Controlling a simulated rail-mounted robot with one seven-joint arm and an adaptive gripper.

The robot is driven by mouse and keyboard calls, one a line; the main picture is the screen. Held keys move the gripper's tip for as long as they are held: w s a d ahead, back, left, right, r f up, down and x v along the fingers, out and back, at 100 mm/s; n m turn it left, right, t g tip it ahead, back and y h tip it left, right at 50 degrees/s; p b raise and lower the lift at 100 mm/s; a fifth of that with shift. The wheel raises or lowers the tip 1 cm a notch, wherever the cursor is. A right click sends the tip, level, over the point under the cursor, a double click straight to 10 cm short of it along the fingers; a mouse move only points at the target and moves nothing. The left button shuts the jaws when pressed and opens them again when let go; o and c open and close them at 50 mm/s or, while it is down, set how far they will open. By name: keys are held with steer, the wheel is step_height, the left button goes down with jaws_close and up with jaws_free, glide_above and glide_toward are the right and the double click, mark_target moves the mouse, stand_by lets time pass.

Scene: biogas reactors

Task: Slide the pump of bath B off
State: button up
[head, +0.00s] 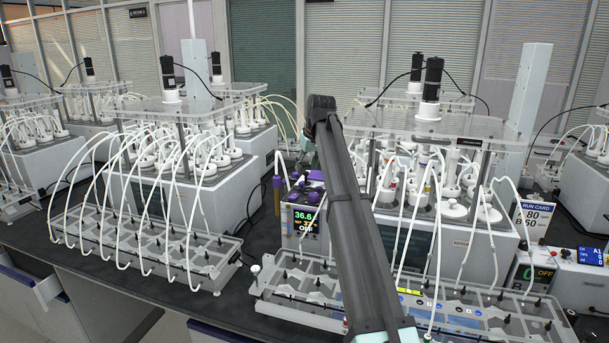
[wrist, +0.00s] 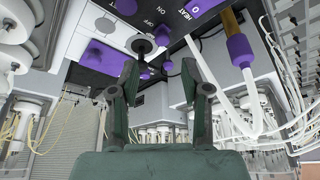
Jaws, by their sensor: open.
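A bath control unit (head: 304,218) with a lit display reading 36.6 stands left of my arm in the head view, with purple parts on its top. Its letter is not readable, so I cannot tell if it is bath B. In the wrist view a white and black panel (wrist: 108,22) carries ON, OFF and HEAT lettering, purple parts and a black knob (wrist: 142,46). I cannot tell which control is the pump's. My gripper (wrist: 160,78) is open, its fingers apart below the knob in the picture. Contact is not clear. The head view does not show my fingers.
A brown and purple fitting with a white tube (wrist: 238,48) is close on the right in the wrist view. Reactor rigs with white tubes (head: 170,165) crowd the bench. A run card (head: 533,218) and a unit reading OFF (head: 535,272) stand at the right.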

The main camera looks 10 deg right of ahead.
steer(key=shift+v, duration=2.75)
steer(key=shift+w, duration=0.1)
